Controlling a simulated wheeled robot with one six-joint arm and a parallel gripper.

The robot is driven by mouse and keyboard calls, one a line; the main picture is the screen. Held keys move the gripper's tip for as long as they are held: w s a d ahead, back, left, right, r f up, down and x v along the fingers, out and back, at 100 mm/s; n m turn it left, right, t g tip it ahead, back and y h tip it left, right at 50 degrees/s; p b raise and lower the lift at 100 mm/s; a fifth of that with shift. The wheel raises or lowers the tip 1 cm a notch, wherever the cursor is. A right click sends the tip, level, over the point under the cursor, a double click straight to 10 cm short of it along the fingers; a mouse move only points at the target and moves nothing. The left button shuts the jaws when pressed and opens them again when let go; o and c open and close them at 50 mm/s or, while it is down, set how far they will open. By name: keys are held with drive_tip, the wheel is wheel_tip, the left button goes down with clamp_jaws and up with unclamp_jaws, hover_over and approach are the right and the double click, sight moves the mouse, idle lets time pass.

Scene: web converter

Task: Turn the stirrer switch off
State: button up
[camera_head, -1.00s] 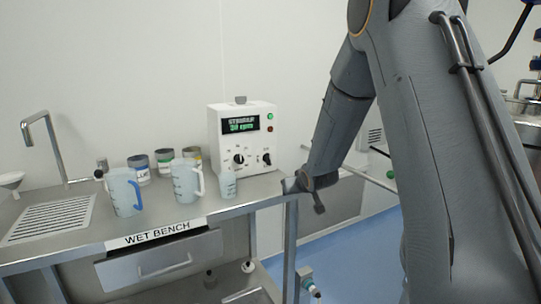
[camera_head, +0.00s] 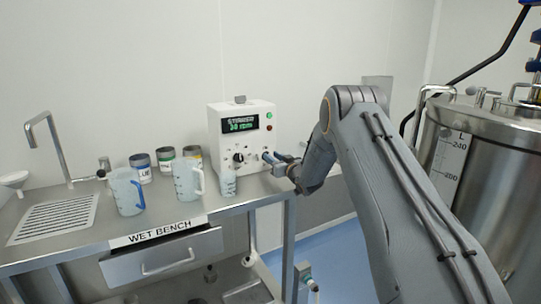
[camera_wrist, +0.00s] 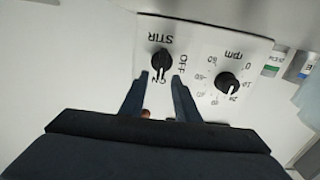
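The white stirrer box (camera_head: 227,137) stands at the right end of the wet bench, its display lit with green text reading 30 rpm. In the head view my gripper (camera_head: 268,158) is at the box's lower right front and hides this switch.
The rpm knob (camera_wrist: 227,83) is close beside the right finger in the wrist view. A steel tank (camera_head: 495,170) is at the right.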

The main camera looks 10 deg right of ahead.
drive_tip(key=shift+x, duration=1.2)
drive_tip(key=shift+c, duration=0.4)
clamp_jaws()
drive_tip(key=shift+n, duration=0.3)
drive_tip(key=n+b, duration=0.1)
drive_tip(key=b, duration=0.1)
drive_tip(key=n+b, duration=0.2)
drive_tip(key=shift+s+a+f+n, duration=0.1)
drive_tip(key=shift+a+f+n, duration=0.1)
drive_tip(key=shift+a+n, duration=0.15)
drive_tip(key=n+b, duration=0.4)
drive_tip(key=shift+s+a+f+n, duration=0.1)
drive_tip(key=shift+a+f+n, duration=0.15)
drive_tip(key=shift+a, duration=0.05)
drive_tip(key=n+b, duration=0.2)
drive_tip(key=b, duration=0.1)
drive_tip(key=n+b, duration=0.2)
drive_tip(key=n, duration=0.1)
drive_tip(key=shift+a+f+b, duration=0.25)
drive_tip(key=shift+f+b, duration=0.15)
drive_tip(key=n+b, duration=0.3)
drive_tip(key=n, duration=0.1)
drive_tip(key=shift+s+f+b, duration=0.1)
drive_tip(key=shift+f+b, duration=0.1)
drive_tip(key=shift+b, duration=0.2)
